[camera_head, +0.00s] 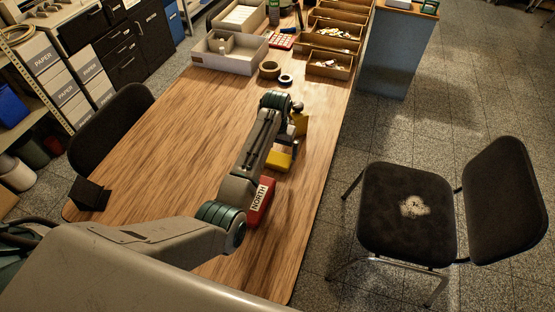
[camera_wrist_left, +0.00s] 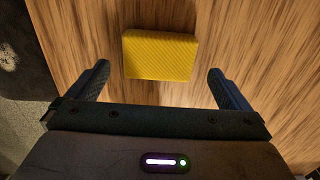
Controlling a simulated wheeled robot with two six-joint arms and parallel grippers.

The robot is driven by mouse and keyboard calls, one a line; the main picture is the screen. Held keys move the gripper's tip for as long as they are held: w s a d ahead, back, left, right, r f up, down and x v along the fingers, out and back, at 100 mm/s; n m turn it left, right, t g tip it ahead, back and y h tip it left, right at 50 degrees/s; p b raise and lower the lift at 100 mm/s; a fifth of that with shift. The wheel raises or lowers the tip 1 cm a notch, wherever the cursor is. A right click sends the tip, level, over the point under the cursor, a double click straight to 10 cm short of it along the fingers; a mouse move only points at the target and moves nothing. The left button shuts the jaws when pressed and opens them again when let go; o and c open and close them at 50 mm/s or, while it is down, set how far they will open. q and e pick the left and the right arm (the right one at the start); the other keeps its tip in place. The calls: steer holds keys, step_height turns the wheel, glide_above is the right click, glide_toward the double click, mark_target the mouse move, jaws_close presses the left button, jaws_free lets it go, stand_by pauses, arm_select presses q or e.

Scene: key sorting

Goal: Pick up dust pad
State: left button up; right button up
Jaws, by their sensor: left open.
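The dust pad appears to be a flat yellow ridged block (camera_wrist_left: 159,56) lying on the wooden table (camera_head: 160,130). In the head view the yellow pad (camera_head: 279,160) shows beside my forearm, close to the gripper. My left gripper (camera_wrist_left: 158,70) is open and empty, pointing down above the table. In the wrist view the pad sits between the lines of the two fingers, toward the top, with gaps on both sides. In the head view my left gripper (camera_head: 292,143) is partly hidden by my own arm. My right gripper is not in view.
A red box marked NORTH (camera_head: 259,203) lies partly behind my forearm. Tape rolls (camera_head: 269,70), a grey tray (camera_head: 226,61) and wooden bins (camera_head: 329,64) stand at the far end. A black chair (camera_head: 408,208) stands right of the table. The table's left half is mostly clear.

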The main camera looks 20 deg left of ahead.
mark_target(277, 159)
arm_select(q)
steer(key=shift+w+f+p, duration=0.1)
steer(key=shift+f+p, duration=0.4)
steer(key=shift+f, duration=1.8)
steer(key=c, duration=0.8)
steer(key=shift+d, duration=0.1)
steer(key=shift+r, duration=0.2)
